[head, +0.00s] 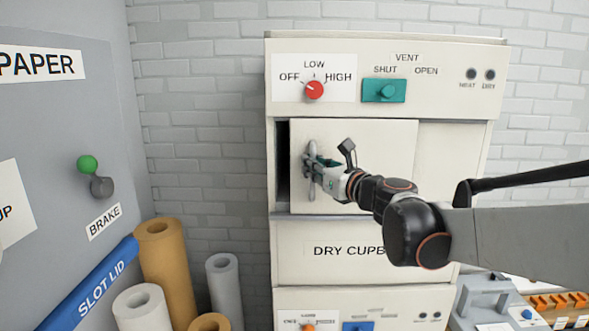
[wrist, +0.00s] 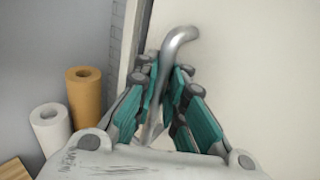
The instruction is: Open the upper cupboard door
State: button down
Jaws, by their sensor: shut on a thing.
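The upper cupboard door (head: 385,140) is a flat cream panel below the control strip of the dry cupboard. A narrow dark gap (head: 283,165) shows along its left edge, so it stands slightly open. Its upright grey handle (head: 312,188) is near that left edge. My gripper (head: 318,166) is shut on the handle, reaching in from the right. In the wrist view the curved metal handle (wrist: 180,42) passes between the teal finger pads, and the door fills the right side. The inside of the cupboard is dark.
The control strip above carries a red knob (head: 314,90) and a teal vent switch (head: 384,90). Paper rolls (head: 165,262) stand at lower left beside a grey panel with a brake lever (head: 101,187). A grey case (head: 486,298) and orange bins (head: 560,302) are at lower right.

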jog(key=d+b, duration=0.2)
jog(key=d, duration=1.4)
jog(key=shift+d+f, duration=0.1)
jog(key=shift+f, duration=0.05)
jog(key=c, duration=1.9)
grip_release()
jog(key=shift+s, duration=0.15)
jog(key=shift+c, duration=0.2)
jog(key=shift+d, duration=0.1)
send_near(364, 161)
jog(key=v, duration=0.2)
jog(key=shift+s, duration=0.3)
jog(key=shift+f, duration=0.15)
